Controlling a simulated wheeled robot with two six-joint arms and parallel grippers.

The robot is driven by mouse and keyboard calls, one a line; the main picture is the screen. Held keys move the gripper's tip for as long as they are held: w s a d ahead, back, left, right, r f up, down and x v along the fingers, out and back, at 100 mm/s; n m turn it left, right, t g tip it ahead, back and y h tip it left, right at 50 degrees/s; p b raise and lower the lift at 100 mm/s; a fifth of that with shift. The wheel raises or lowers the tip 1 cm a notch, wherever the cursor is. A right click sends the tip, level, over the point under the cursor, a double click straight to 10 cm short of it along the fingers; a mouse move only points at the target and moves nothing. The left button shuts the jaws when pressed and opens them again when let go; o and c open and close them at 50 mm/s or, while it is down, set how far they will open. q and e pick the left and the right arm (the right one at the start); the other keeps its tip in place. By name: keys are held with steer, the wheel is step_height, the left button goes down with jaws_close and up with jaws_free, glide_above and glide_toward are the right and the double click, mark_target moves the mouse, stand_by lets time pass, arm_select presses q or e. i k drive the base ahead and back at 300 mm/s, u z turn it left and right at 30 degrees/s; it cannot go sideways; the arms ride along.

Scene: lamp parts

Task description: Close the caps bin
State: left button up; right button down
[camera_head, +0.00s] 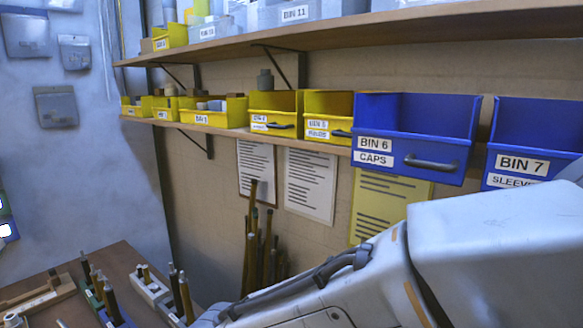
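The caps bin (415,135) is a blue open-topped bin labelled BIN 6 CAPS, with a dark handle (431,163) on its front. It is on the lower shelf, right of the middle, and its front juts out well past the shelf edge, farther than the yellow bins to its left. Its inside is mostly hidden by its front wall. A large white arm of mine (500,250) fills the lower right, below and in front of the bin. Neither of my grippers shows in this view, and nothing is seen touching the bin or its handle.
Blue BIN 7 (518,165) also juts out at the right. Several yellow bins (275,113) line the lower shelf (230,132), with an upper shelf (400,28) above. Papers (310,185) hang below. A workbench (125,262) with upright tools stands at lower left.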

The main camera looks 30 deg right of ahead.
mark_target(425, 137)
steer(key=z, duration=2.65)
steer(key=k, duration=0.7)
steer(key=u, duration=1.55)
